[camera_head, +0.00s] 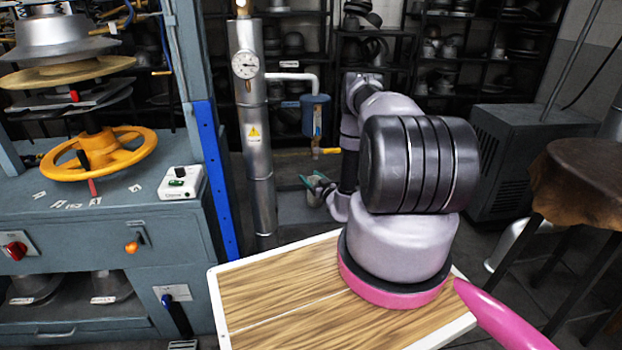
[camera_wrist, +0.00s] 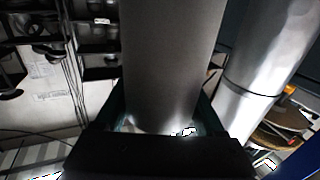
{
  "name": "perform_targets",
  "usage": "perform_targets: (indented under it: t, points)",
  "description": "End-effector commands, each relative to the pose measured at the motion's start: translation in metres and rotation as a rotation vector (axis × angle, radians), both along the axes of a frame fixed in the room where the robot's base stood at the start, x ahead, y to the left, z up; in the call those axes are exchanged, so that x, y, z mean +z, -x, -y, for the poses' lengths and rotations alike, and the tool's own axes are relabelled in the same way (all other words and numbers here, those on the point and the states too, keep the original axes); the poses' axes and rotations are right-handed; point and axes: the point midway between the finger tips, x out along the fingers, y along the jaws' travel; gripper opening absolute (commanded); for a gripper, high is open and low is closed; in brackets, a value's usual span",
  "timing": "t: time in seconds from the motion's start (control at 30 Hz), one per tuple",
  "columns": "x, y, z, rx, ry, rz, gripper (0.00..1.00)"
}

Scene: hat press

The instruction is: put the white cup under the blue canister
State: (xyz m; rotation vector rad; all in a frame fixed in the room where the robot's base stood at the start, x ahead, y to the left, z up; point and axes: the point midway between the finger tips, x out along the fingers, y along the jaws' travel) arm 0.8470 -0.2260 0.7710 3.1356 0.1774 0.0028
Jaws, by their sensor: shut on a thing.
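The blue canister (camera_head: 315,116) hangs from a white pipe beside the tall silver column in the head view, with a yellow-handled valve below it. My gripper (camera_head: 318,184) is small and low in that view, below the canister and partly beside my arm. It is shut on a pale object that I take to be the white cup (camera_head: 319,181). In the wrist view a large grey, shadowed cylinder, which seems to be the cup (camera_wrist: 172,65), stands between the dark green fingers of my gripper (camera_wrist: 163,118). The cup's exact offset from the canister is hard to tell.
The silver column (camera_head: 257,140) with a gauge stands left of the canister, and also shows in the wrist view (camera_wrist: 262,75). A blue-grey press (camera_head: 95,225) with an orange handwheel is at the left. Dark shelves (camera_head: 300,70) stand behind; a grey cabinet (camera_head: 520,140) is at right.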

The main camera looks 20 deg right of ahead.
Motion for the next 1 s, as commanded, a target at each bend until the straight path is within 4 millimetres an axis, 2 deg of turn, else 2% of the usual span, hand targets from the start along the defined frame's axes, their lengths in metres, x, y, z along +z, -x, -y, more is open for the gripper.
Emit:
perform_targets:
  t: [0.03, 0.07, 0.1, 0.13, 0.47, 0.57, 0.9, 1.0]
  points:
    - [-0.002, 0.000, 0.000, -0.001, 0.000, 0.000, 0.00]
    - [-0.003, 0.000, 0.000, -0.001, 0.000, -0.001, 0.75]
    - [-0.002, 0.000, 0.000, 0.000, 0.000, -0.001, 0.90]
    - [-0.002, 0.000, 0.000, 0.000, 0.000, -0.001, 1.00]
    - [0.001, 0.003, 0.001, -0.001, 0.000, -0.001, 1.00]
    - [0.000, 0.016, 0.004, -0.004, -0.002, -0.003, 1.00]
    - [-0.001, 0.087, 0.011, -0.004, -0.003, -0.004, 1.00]
    - [0.000, 0.103, 0.013, -0.003, -0.003, -0.003, 1.00]
